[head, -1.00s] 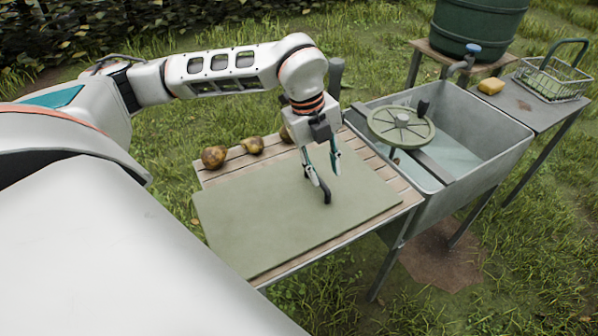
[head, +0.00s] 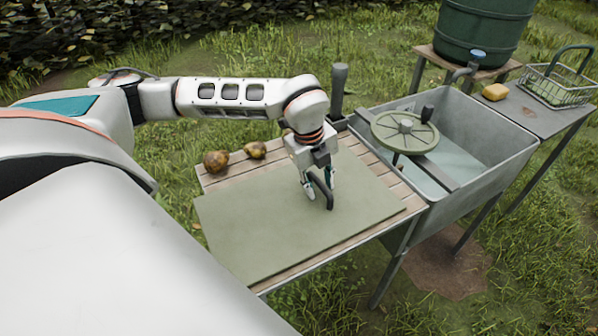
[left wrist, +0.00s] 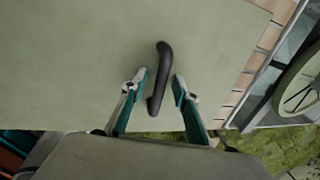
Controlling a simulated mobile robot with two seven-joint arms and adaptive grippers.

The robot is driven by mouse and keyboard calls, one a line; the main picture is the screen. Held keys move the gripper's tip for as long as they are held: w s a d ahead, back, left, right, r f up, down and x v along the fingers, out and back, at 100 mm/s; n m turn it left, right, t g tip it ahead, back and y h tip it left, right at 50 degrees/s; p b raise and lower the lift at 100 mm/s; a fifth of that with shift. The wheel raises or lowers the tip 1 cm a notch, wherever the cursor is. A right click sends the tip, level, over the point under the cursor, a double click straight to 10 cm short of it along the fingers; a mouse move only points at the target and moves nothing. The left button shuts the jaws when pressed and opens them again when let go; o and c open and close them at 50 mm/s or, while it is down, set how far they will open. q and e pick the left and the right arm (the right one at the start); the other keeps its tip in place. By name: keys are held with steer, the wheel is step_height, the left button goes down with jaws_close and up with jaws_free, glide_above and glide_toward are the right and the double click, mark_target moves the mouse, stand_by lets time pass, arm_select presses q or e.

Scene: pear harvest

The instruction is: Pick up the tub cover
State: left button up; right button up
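The tub cover (head: 255,228) is a flat, pale green board with a dark arched handle (head: 329,199). It lies flat on the slatted wooden table top. In the left wrist view the cover (left wrist: 75,55) fills much of the picture, with the handle (left wrist: 158,86) near the middle. My left gripper (head: 320,187) points down at the handle. Its fingers are open, one on each side of the handle, with a gap on both sides in the left wrist view (left wrist: 160,80). My right gripper is not in view.
Two brownish pears (head: 216,161) sit behind the cover on the wooden slats (head: 385,180). To the right is a grey metal tub (head: 480,160) with a green spoked wheel (head: 405,132). A yellow sponge (head: 495,91) and a wire basket (head: 560,85) stand beyond it.

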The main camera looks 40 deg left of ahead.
arm_select(q)
jaws_close()
steer(key=shift+r, duration=0.1)
